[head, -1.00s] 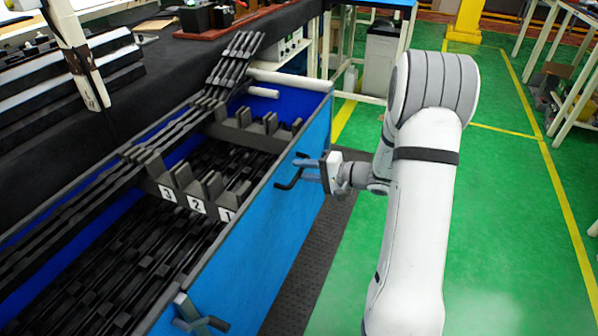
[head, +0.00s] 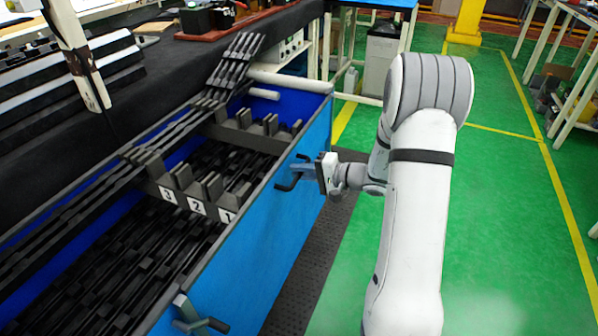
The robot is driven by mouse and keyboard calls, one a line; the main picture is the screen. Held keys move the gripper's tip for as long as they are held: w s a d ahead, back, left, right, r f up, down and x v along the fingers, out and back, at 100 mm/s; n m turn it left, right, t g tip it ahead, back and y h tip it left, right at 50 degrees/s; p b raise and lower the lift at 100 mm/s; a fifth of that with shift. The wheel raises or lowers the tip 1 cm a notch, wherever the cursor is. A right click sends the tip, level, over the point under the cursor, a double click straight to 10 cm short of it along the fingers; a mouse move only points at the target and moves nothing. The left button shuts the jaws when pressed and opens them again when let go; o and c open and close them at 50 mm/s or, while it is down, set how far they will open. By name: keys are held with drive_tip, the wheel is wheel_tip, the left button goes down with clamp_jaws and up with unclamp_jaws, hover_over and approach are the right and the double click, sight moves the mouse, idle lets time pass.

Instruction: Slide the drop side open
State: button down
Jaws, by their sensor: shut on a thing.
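The drop side (head: 262,238) is the blue long wall of a bin, facing the green floor, with a grey top edge. It stands upright. A dark handle (head: 284,186) sticks out near its far end, and a second handle (head: 205,325) sits near its close end. My gripper (head: 301,171) is at the far handle, reaching in from the right. Its fingers are shut on that handle and cover part of it.
The bin holds long black trim strips (head: 105,268) and grey slotted dividers marked 1, 2, 3 (head: 198,207). A dark mat (head: 318,262) lies along the bin. Green floor (head: 510,230) is free to the right.

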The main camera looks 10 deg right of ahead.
wheel_tip(320, 180, down, 15)
drive_tip(key=b, duration=1.4)
drive_tip(key=shift+r, duration=0.15)
drive_tip(key=c, duration=1.6)
unclamp_jaws()
drive_tip(key=shift+o, duration=0.2)
drive_tip(key=p+v, duration=0.2)
drive_tip(key=v, duration=0.5)
drive_tip(key=shift+s+d, duration=0.25)
drive_tip(key=shift+d, duration=0.1)
drive_tip(key=shift+r, duration=0.1)
